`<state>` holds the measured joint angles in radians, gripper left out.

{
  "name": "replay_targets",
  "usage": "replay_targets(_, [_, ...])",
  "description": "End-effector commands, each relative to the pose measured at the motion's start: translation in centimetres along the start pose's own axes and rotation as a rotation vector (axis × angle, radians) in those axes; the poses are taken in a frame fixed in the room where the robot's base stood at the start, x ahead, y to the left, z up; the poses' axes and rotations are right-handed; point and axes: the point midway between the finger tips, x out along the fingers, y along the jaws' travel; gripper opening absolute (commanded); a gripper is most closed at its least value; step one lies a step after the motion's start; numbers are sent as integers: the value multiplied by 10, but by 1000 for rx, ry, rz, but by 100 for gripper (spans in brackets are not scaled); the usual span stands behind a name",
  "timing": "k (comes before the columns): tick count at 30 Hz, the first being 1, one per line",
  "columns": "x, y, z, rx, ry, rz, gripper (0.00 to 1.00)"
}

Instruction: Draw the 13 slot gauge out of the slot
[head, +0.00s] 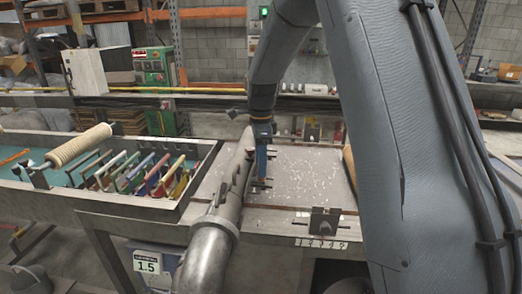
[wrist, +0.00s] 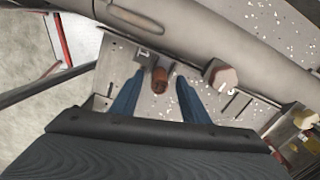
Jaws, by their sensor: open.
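A metal tube (head: 232,185) with dark oval slots (wrist: 135,17) runs along the bench and across the top of the wrist view. My gripper (head: 262,170) is beside the tube's right side, pointing down. In the wrist view its two blue fingers (wrist: 157,98) are apart. A brown cylindrical knob (wrist: 160,79) shows between them, with a gap on each side. I cannot tell whether this is the 13 gauge's handle; no number 13 is readable. A pale hexagonal-ended knob (wrist: 222,75) stands to the right, against the tube.
A tray (head: 105,200) at left holds several coloured gauge-like pieces (head: 140,175) and a ribbed roller (head: 80,146). A dark clamp block (head: 324,221) sits near the bench's front edge. The speckled bench plate (head: 310,175) is mostly bare. A pipe elbow (head: 208,245) is in front.

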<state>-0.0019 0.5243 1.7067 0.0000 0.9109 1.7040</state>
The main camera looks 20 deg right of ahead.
Motion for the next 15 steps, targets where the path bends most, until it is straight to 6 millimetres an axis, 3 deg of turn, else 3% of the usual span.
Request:
replay_targets(6, [18,1,0,0,0,1,42])
replay_targets(15, [22,0,0,-1,0,0,42])
